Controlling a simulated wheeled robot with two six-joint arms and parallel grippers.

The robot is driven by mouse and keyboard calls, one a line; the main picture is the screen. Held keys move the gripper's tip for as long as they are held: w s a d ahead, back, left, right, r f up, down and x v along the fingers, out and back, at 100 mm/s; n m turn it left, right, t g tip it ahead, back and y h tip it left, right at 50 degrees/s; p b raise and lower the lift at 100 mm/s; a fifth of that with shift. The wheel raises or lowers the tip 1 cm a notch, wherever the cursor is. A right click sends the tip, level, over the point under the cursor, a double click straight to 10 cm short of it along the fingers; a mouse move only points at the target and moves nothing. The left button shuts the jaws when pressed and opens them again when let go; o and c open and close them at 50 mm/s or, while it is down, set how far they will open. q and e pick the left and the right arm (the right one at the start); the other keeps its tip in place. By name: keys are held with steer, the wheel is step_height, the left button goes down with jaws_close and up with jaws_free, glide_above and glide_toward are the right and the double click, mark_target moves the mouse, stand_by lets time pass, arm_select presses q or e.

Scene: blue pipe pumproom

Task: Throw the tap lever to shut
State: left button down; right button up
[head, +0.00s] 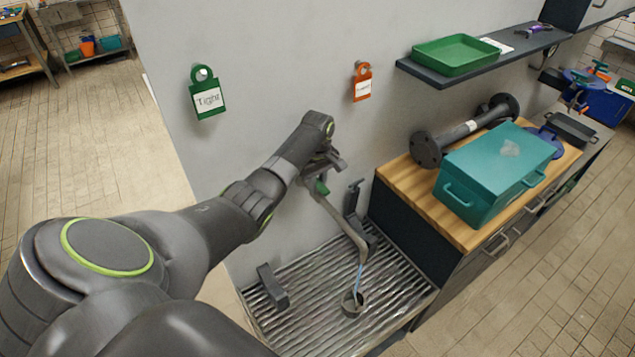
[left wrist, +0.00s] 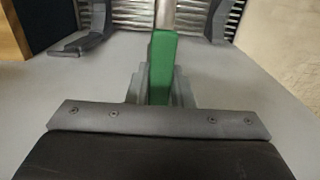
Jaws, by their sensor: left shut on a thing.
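The tap's green lever (head: 321,187) shows just under my left gripper (head: 328,165) in the head view, close to the wall. In the left wrist view the green lever (left wrist: 161,62) stands between the jaws of my left gripper (left wrist: 160,90), which is shut on it. The metal tap spout (head: 343,223) bends down over the grated basin (head: 318,307). A thin bluish stream (head: 358,275) runs from its end toward a small round cup or drain fitting (head: 353,303). My gripper hides part of the tap body. My right gripper is not in view.
Grey brackets (head: 272,286) (head: 353,199) stand at the basin. A green tag (head: 208,100) and an orange tag (head: 362,84) hang on the wall. To the right, a wooden-topped cabinet (head: 405,187) holds a teal box (head: 495,170) and a dark flanged pipe (head: 466,130).

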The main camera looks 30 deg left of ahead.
arm_select(q)
steer(key=shift+m, duration=0.4)
steer(key=m, duration=0.3)
steer(key=shift+m, duration=0.3)
steer(key=m, duration=0.9)
steer(key=shift+r+m, duration=0.1)
steer(key=shift+m, duration=2.3)
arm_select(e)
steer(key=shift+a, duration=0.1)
arm_select(q)
steer(key=shift+w, duration=0.1)
steer(key=c, duration=1.3)
jaws_free()
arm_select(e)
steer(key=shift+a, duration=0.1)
